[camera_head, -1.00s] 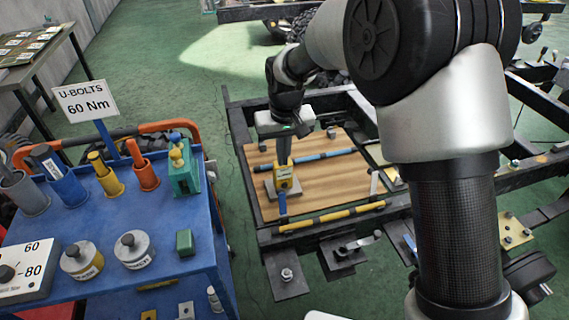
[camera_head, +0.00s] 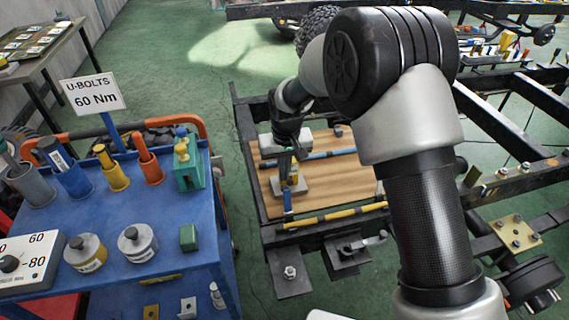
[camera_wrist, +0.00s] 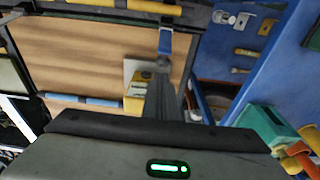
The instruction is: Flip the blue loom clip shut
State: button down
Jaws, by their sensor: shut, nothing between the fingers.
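The blue clip piece (camera_head: 288,203) stands out at the near edge of the wooden board (camera_head: 345,178), close to the yellow tube (camera_head: 335,216). In the wrist view the blue clip piece (camera_wrist: 165,42) runs from the yellow tube toward my fingertips. I cannot tell for sure how far open it is. My gripper (camera_head: 284,184) is shut and empty, pointing down over the board. In the wrist view its fingers (camera_wrist: 161,78) are together, beside a yellow block (camera_wrist: 138,92) and just short of the blue piece. Contact cannot be told.
A blue tube (camera_head: 320,156) crosses the board farther back. Black frame rails (camera_head: 245,150) surround the board. A blue trolley (camera_head: 125,215) with cups, canisters and a "U-BOLTS 60 Nm" sign (camera_head: 93,92) stands at left. Green floor lies between table and frame.

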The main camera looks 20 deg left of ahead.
jog(key=shift+w+f, duration=0.2)
jog(key=shift+f, duration=1)
jog(key=shift+s+b, duration=0.1)
jog(key=shift+b, duration=0.2)
